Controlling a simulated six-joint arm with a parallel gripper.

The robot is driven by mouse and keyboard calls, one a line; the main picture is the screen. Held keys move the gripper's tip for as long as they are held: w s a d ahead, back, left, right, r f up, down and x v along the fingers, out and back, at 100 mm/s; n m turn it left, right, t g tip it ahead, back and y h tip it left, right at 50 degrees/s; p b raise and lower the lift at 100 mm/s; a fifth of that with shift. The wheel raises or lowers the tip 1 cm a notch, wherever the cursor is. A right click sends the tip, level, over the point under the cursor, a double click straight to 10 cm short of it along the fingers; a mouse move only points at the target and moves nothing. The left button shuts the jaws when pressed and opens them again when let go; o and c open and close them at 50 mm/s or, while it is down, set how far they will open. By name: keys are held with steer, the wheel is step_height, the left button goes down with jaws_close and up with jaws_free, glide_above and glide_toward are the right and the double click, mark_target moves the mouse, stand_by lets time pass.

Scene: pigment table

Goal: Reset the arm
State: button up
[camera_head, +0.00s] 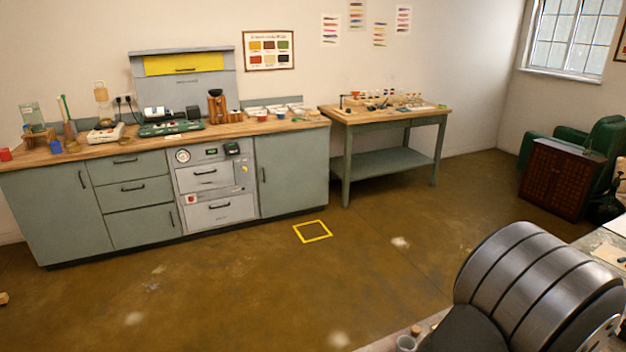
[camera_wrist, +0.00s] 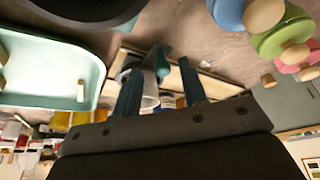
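My gripper (camera_wrist: 158,76) shows in the wrist view as two dark teal fingers standing apart. The gap between them looks empty. A white cup-like object (camera_wrist: 150,92) shows behind the gap, beyond the fingers and partly hidden by the left one. The gripper does not show in the head view. There, a large grey ribbed part of my own arm (camera_head: 535,285) fills the lower right corner.
In the wrist view, a mint tray (camera_wrist: 97,75) is at left and blue, green and pink jar-like things with pale knobs (camera_wrist: 283,38) are at upper right. In the head view, a cabinet counter (camera_head: 130,150) and side table (camera_head: 385,118) line the wall; the floor between is mostly clear.

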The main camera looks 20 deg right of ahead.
steer(key=shift+r, duration=0.15)
steer(key=v, duration=1.7)
steer(key=x, duration=1.7)
steer(key=shift+w+f, duration=0.2)
steer(key=shift+w, duration=0.3)
steer(key=w, duration=2.1)
steer(key=shift+w, duration=0.35)
steer(key=r, duration=0.2)
steer(key=shift+a+r, duration=0.35)
steer(key=shift+r, duration=0.05)
steer(key=shift+s+a+r, duration=0.25)
steer(key=shift+r, duration=0.4)
